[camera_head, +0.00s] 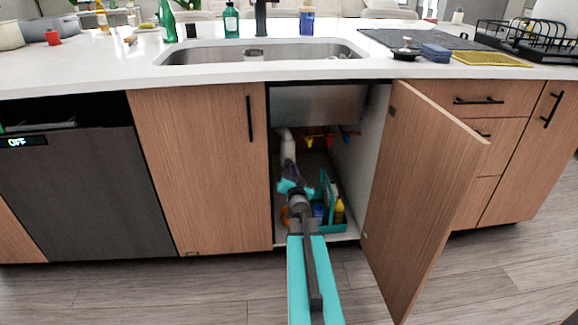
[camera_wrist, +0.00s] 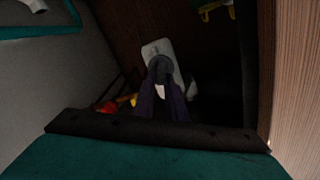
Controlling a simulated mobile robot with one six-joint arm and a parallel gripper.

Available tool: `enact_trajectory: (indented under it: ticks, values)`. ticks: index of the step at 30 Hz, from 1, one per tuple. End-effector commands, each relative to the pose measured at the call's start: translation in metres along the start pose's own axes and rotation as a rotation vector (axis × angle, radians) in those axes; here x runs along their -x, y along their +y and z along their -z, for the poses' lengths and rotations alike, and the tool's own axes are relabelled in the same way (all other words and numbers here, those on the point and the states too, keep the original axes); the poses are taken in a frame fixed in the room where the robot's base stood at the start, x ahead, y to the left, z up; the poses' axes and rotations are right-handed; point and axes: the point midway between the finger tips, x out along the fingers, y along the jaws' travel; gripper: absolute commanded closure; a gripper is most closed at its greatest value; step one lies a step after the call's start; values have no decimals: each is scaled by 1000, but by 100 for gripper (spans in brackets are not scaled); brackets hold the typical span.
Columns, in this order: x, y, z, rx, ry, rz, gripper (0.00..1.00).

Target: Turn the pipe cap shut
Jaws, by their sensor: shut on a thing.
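My gripper (camera_wrist: 162,98) is inside the open cabinet under the sink, with dark purple fingers. In the wrist view the fingers are shut on a grey round piece (camera_wrist: 160,68), which looks like the pipe cap. Behind it is a white body (camera_wrist: 154,48), apparently the pipe. In the head view a white upright shape (camera_head: 288,146), likely the same pipe, stands just above my gripper (camera_head: 289,172). The cap is hidden there by my gripper. How far the cap is turned cannot be told.
The cabinet door (camera_head: 425,185) stands open on the right. A teal caddy (camera_head: 325,184) with bottles stands right of my gripper on the cabinet floor. Red, yellow and blue items (camera_head: 310,141) are at the back. The sink (camera_head: 215,65) is above.

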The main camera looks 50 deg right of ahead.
Motion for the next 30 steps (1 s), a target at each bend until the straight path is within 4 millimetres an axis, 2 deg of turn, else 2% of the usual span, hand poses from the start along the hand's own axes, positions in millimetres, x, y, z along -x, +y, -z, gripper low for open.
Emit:
enact_trajectory:
  ticks: [1,7,30]
  values:
    - [-2,-5,5,-35,3,6,100]
    - [-2,-2,5,-201,3,6,100]
    - [-2,6,-2,-905,1,7,100]
